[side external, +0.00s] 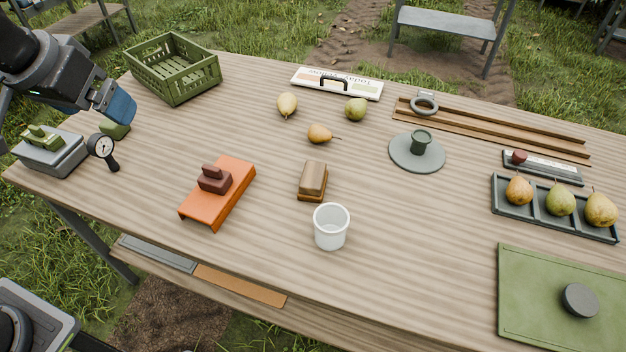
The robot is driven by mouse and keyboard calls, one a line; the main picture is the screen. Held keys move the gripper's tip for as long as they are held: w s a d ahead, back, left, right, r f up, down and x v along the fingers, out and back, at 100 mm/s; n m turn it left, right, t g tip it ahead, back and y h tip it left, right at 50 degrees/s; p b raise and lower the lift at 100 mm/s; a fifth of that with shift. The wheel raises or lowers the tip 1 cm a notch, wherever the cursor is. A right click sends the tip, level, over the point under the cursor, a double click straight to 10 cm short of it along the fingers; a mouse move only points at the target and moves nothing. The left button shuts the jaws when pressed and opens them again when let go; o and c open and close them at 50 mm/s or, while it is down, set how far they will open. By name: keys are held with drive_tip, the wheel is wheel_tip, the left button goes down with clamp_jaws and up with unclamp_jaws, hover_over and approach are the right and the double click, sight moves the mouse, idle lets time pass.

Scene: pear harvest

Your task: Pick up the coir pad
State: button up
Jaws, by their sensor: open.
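A small brown block (313,180) with a lighter tan top lies near the middle of the wooden table (400,230); it looks most like the coir pad, though its material is too small to be sure. It stands just above the white cup (331,226) in the picture and right of the orange tray (219,193). My gripper (122,106) is at the upper left, with a blue finger showing. It is open and empty, above the left end of the table, well away from the brown block. Part of the gripper is hidden by its own body.
A green crate (172,68), a grey scale (50,152) and a dial gauge (103,148) stand near my gripper. A dark red handled block (214,180) sits on the orange tray. Loose pears (320,133) lie behind the brown block. A pear tray (555,207) is at right.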

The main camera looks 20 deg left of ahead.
drive_tip(key=w+d+f, duration=0.3)
drive_tip(key=w+d, duration=0.4)
drive_tip(key=w, duration=0.3)
drive_tip(key=n, duration=0.1)
hover_over(312, 176)
drive_tip(key=s, duration=0.4)
wheel_tip(312, 176, down, 18)
drive_tip(key=shift+g+y, duration=0.3)
drive_tip(key=x, duration=0.7)
drive_tip(key=shift+d+f, duration=0.25)
drive_tip(key=shift+d, duration=0.1)
drive_tip(key=shift+x, duration=3.15)
drive_tip(key=shift+s, duration=0.1)
drive_tip(key=c, duration=1)
